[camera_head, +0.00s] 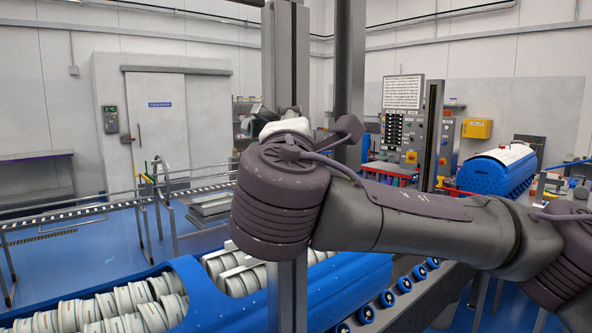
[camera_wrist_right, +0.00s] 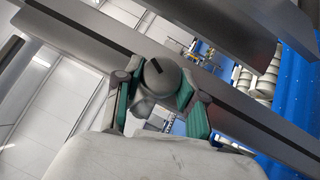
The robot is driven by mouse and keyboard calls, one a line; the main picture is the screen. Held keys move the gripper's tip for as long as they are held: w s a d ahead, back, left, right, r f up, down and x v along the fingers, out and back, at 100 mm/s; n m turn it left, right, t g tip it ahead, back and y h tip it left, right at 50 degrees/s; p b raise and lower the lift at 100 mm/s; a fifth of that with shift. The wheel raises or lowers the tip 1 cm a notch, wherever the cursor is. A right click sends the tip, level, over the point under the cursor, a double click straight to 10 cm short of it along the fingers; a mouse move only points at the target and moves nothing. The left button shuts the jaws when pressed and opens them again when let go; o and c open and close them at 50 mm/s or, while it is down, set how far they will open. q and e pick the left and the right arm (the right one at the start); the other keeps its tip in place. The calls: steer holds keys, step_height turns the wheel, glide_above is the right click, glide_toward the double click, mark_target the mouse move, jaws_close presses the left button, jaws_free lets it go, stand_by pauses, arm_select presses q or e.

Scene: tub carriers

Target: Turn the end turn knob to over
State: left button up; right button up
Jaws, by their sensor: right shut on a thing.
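The end turn knob (camera_wrist_right: 154,78) is a round grey knob with a short dark mark on its face, in the middle of the right wrist view. It sits against a long grey post (camera_wrist_right: 235,115) that runs diagonally there. My right gripper (camera_wrist_right: 160,84) is shut on the knob, with one green-padded finger on each side. No label for the knob's positions can be read. In the head view, my right arm crosses in front of the upright grey post (camera_head: 286,60); the knob is hidden there. My left gripper is not in view.
A blue tub (camera_head: 185,275) with rows of white rolls lies at the front, beside a roller conveyor (camera_head: 385,299). Another blue tub (camera_head: 490,176) stands at the right, near a control panel (camera_head: 402,120). Railings (camera_head: 160,190) and blue floor are at the left.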

steer(key=n+t+y+b, duration=0.1)
steer(key=n+b, duration=0.1)
steer(key=b, duration=0.1)
steer(key=f+n+t+y+b, duration=0.1)
steer(key=n+t+b, duration=0.1)
steer(key=n+b, duration=0.1)
steer(key=shift+b, duration=0.55)
steer(key=shift+w+r+n+t+y+b, duration=0.15)
steer(key=shift+n+t+y+b, duration=0.45)
steer(key=shift+n+b, duration=0.3)
steer(key=o, duration=1.1)
steer(key=shift+r, duration=0.1)
steer(key=shift+o, duration=0.2)
steer(key=shift+d, duration=0.1)
steer(key=v, duration=1.2)
